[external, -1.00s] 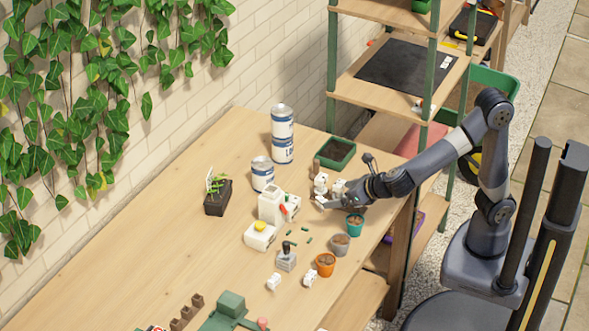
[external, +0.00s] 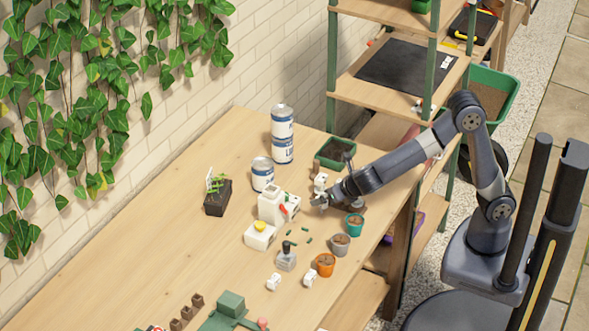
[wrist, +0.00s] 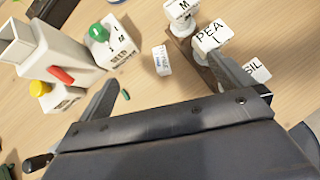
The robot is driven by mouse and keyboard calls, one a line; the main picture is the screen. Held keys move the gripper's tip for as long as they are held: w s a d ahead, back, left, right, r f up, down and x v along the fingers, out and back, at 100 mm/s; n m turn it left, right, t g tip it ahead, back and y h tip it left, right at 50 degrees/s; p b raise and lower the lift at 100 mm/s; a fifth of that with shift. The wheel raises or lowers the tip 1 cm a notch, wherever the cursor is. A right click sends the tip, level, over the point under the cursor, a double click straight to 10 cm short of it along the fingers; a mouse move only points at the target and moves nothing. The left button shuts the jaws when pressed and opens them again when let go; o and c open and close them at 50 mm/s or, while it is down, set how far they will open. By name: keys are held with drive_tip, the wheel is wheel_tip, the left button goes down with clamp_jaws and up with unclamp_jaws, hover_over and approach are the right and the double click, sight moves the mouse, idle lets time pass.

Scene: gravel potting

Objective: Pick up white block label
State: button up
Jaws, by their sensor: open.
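Several white block labels with black letters show in the wrist view. One reads "PEA" (wrist: 210,36) and stands by the right finger. Another, marked "M" (wrist: 181,8), stands behind it. A third, ending in "SIL" (wrist: 258,72), is partly hidden by the right finger. A small flat white piece with blue print (wrist: 162,60) lies on the table ahead, between the fingertip directions. My gripper (wrist: 163,75) is open and empty above the table. In the external view my gripper (external: 318,201) is beside a white label (external: 320,181); my arm hides part of the group.
A white seed box (wrist: 108,44) with a green knob and a white dispenser (wrist: 40,42) are to the left. A teal pot (external: 354,224), grey pot (external: 340,244) and orange pot (external: 325,264) stand near the right table edge. Cans (external: 283,135) stand behind.

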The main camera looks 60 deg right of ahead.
sight(313, 276)
idle(0.3)
drive_tip(key=c, duration=1.2)
drive_tip(key=shift+o, duration=0.2)
drive_tip(key=s+a, duration=0.1)
drive_tip(key=a, duration=0.3)
drive_tip(key=s+a+f+n+t+b, duration=0.1)
drive_tip(key=s+a, duration=0.1)
drive_tip(key=a, duration=0.3)
drive_tip(key=s+a+n+t+y+b, duration=0.1)
drive_tip(key=s+a, duration=0.1)
drive_tip(key=a, duration=0.2)
drive_tip(key=shift+s+a+f, duration=0.15)
drive_tip(key=shift+f, duration=0.1)
drive_tip(key=s+a+n+t+y+b, duration=0.3)
drive_tip(key=s+a, duration=0.9)
drive_tip(key=a, duration=0.2)
drive_tip(key=x, duration=0.3)
drive_tip(key=p+x, duration=0.1)
drive_tip(key=x, duration=0.6)
drive_tip(key=shift+w+a, duration=0.25)
drive_tip(key=shift+a, duration=0.05)
